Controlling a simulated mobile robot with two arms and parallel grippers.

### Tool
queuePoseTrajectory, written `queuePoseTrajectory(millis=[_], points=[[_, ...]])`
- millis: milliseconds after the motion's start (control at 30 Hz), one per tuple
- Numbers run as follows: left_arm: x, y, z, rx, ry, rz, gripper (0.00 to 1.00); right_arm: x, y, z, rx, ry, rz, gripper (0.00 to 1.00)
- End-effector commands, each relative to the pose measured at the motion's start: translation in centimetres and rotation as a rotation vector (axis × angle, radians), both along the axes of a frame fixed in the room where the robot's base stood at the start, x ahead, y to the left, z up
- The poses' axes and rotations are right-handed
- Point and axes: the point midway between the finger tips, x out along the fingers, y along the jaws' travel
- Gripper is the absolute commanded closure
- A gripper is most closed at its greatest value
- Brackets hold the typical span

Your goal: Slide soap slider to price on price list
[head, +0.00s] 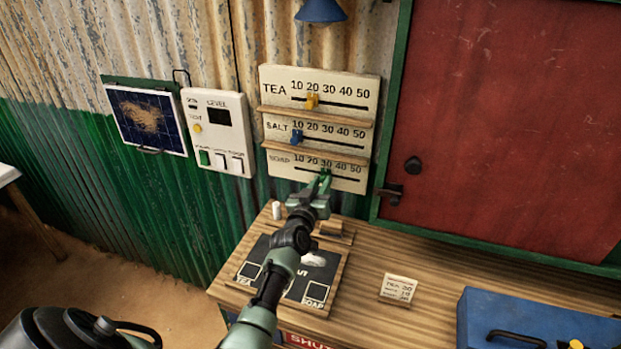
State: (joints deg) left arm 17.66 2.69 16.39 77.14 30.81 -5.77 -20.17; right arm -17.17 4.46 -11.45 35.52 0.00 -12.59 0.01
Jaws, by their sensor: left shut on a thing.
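The cream price board (275,82) hangs on the corrugated wall with rows TEA, SALT and SOAP, each marked 10 to 50. The soap slider (325,174) is on the bottom row, near 30, mostly hidden by my left gripper (322,184), which is shut on it. The yellow tea slider (312,100) is near 20. The blue salt slider (296,137) is near 10. The price list (398,288) is a small card standing on the wooden counter; its first line reads TEA 20, and the soap line is too small to read. My right gripper is out of view.
A wooden counter (440,262) lies below, with a dark tray (262,248) labelled TEA and SOAP under my left arm. A blue case (540,315) sits at the right front. A red door (490,120) with a dark handle is right of the board. A switch panel (215,130) is at left.

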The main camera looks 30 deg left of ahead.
Motion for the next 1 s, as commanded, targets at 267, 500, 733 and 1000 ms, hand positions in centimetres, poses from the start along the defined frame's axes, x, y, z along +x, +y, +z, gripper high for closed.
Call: queuePoseTrajectory(millis=[267, 500, 733, 1000], points=[[0.0, -0.1, -0.2, 0.002, 0.005, 0.000, 1.00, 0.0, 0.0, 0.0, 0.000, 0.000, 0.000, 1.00], [0.0, -0.1, -0.1, 0.001, 0.003, 0.001, 0.57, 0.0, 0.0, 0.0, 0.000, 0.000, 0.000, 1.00], [-0.3, -0.2, -0.1, 0.001, 0.001, 0.000, 0.57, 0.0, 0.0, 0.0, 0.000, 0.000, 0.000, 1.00], [-4.2, -1.1, -0.3, 0.000, 0.002, 0.001, 0.57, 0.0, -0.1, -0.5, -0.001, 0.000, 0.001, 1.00]])
